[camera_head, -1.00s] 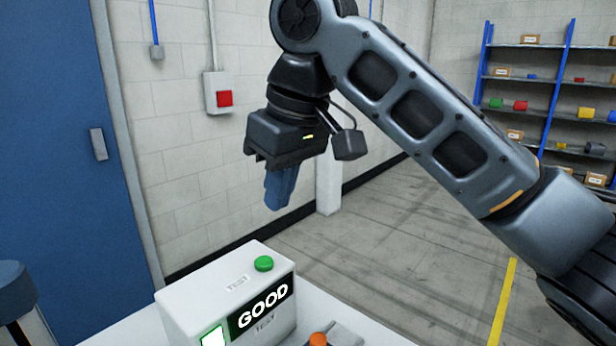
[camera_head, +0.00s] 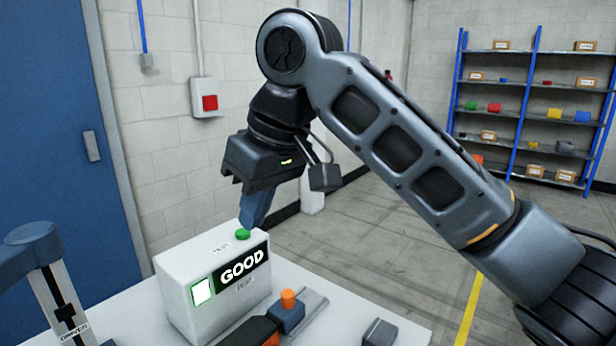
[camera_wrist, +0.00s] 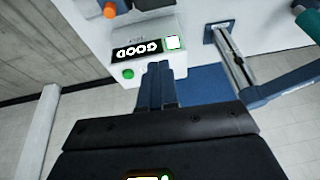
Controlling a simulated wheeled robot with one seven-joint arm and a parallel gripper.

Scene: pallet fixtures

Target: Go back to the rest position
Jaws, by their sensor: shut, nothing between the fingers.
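My gripper (camera_head: 252,222) is shut and empty. In the head view its blue fingers point down just behind the white test box, near the green button, and hide a little of the wall behind. The white test box (camera_head: 185,290) stands on the table and its display reads GOOD. In the wrist view, my gripper's fingers (camera_wrist: 158,82) are together, and the box (camera_wrist: 178,62) shows beyond them with its green button (camera_wrist: 128,74). I cannot tell how far the fingertips are from the box.
A light table (camera_head: 345,295) carries a blue block with an orange knob (camera_head: 287,305) and a small grey block (camera_head: 379,333). A driver stand (camera_head: 62,290) is at left. A blue door (camera_head: 45,130) and shelves (camera_head: 530,95) stand behind. Open floor lies at right.

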